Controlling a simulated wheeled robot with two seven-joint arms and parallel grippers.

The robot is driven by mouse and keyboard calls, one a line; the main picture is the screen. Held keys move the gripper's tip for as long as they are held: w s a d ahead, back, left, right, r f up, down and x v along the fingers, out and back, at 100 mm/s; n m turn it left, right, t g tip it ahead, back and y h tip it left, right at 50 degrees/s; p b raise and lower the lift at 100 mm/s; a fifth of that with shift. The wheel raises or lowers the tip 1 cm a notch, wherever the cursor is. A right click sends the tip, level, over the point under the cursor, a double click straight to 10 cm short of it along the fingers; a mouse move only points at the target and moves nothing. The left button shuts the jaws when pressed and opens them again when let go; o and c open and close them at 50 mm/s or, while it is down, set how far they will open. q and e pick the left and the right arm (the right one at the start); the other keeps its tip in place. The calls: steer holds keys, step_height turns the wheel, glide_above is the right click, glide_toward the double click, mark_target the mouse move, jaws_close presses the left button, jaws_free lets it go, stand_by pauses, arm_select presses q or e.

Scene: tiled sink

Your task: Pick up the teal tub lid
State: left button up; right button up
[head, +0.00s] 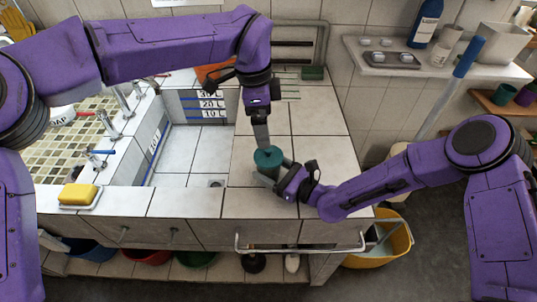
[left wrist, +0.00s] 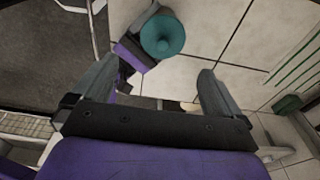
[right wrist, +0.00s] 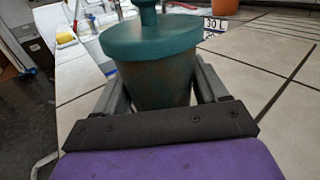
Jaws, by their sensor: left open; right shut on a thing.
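The teal tub lid (head: 268,155) sits on top of a small tub on the white tiled counter. In the right wrist view the lid (right wrist: 150,36) is a teal disc with a knob, and the darker tub body (right wrist: 157,84) is below it. My right gripper (head: 268,175) is shut on the tub body, one finger on each side, below the lid. My left gripper (head: 262,140) is open just above the lid, pointing down. In the left wrist view the lid (left wrist: 162,36) lies beyond the gap between its open fingers (left wrist: 155,92).
A tiled basin (head: 190,150) with level marks lies left of the tub. A yellow sponge (head: 78,194) rests at the counter's front left. A metal rail (head: 300,250) runs along the front edge. A shelf (head: 430,65) with a blue bottle (head: 426,22) is at back right.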

mark_target(268, 153)
arm_select(q)
steer(key=f, duration=0.6)
steer(key=d+f, duration=0.1)
steer(key=f, duration=0.3)
steer(key=shift+w, duration=0.3)
steer(key=c, duration=0.9)
